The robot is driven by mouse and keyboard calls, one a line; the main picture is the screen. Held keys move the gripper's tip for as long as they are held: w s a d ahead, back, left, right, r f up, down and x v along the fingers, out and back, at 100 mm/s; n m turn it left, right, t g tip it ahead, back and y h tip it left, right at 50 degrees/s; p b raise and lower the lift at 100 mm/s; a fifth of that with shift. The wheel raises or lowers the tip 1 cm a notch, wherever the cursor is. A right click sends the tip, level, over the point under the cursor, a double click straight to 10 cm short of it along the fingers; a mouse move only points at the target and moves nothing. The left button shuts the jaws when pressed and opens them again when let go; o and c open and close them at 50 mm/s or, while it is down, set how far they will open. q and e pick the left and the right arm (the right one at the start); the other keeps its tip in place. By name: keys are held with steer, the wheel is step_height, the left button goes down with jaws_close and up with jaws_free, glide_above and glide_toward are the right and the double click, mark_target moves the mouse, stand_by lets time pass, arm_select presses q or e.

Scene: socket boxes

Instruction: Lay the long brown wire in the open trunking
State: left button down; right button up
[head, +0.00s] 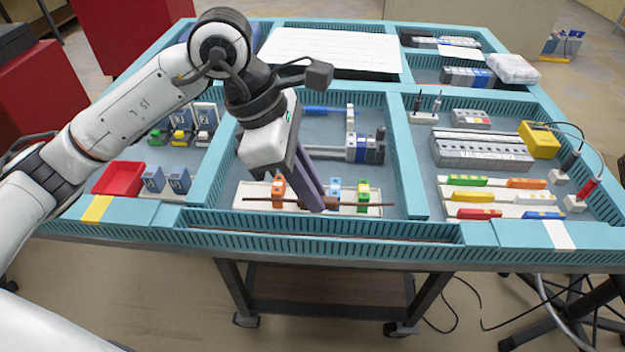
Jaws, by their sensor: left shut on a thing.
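The long brown wire (362,204) is a thin straight rod lying nearly level from left to right. My left gripper (318,205) points down and is shut on the wire near its middle; its fingers hide that part. The wire shows in front of a white strip with coloured blocks, behind the front trunking; I cannot tell its exact height. The open trunking (330,237) is the uncovered, slotted teal channel along the table's front edge, and its floor looks brownish. My right gripper is out of view.
The white strip carries orange (278,192), blue and green (363,196) blocks close beside my left gripper. Lidded trunking with a yellow label (96,208) and a white label (558,235) flanks the open stretch. A yellow meter (540,140) stands at the right.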

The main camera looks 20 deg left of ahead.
mark_target(311, 221)
arm_select(q)
step_height(311, 221, down, 7)
steer(key=b, duration=0.4)
steer(key=shift+r, duration=0.2)
steer(key=shift+f+b, duration=0.3)
steer(key=shift+f, duration=0.05)
steer(key=shift+f+b, duration=0.45)
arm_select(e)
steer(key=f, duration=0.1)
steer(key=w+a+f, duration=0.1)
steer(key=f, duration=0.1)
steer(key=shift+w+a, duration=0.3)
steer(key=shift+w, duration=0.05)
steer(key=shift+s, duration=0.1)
arm_select(q)
steer(key=shift+w+b, duration=0.1)
steer(key=shift+b, duration=0.35)
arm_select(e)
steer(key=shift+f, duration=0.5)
arm_select(q)
steer(key=c, duration=1.7)
jaws_free()
